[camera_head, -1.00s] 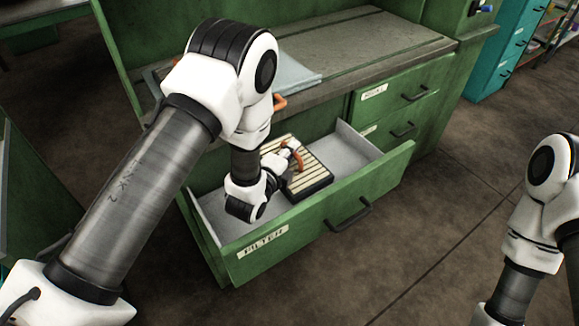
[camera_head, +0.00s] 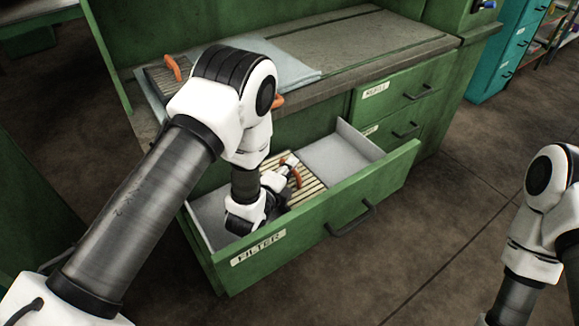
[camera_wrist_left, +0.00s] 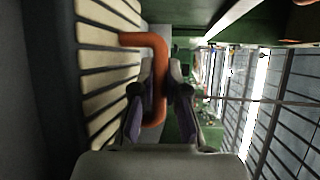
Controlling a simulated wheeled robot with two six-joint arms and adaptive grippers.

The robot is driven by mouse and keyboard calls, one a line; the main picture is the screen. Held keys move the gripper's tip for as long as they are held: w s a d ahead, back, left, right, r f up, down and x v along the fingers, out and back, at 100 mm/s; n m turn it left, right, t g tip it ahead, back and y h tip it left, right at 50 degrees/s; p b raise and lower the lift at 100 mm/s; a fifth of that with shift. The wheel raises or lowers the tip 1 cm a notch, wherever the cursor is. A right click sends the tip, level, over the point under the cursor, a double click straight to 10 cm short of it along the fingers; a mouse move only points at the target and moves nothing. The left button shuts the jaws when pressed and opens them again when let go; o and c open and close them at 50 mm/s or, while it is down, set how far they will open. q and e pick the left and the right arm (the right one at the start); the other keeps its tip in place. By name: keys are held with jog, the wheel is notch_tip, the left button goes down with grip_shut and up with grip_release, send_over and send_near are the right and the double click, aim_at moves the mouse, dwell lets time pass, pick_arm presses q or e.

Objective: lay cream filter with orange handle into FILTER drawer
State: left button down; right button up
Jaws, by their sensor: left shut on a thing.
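The cream filter (camera_head: 311,190) has pale pleats, a dark frame and an orange handle (camera_head: 297,179). It is inside the open FILTER drawer (camera_head: 290,245), toward its left part, and the drawer's green front hides its near edge. My left gripper (camera_head: 287,168) is shut on the handle. In the left wrist view the two fingers (camera_wrist_left: 160,95) stand either side of the orange handle (camera_wrist_left: 158,60), with the cream pleats (camera_wrist_left: 100,60) to the left. I cannot tell whether the filter touches the drawer floor. Only my right arm shows at the right edge; its gripper is out of view.
The drawer's right part (camera_head: 340,155) is empty.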

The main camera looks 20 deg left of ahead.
pick_arm(q)
jog(key=shift+f+b, duration=0.4)
jog(key=shift+f, duration=0.2)
jog(key=c, duration=1.1)
grip_release()
jog(key=v, duration=0.7)
jog(key=shift+s+a+f, duration=0.2)
jog(key=shift+s+f, duration=0.05)
jog(key=shift+s, duration=0.05)
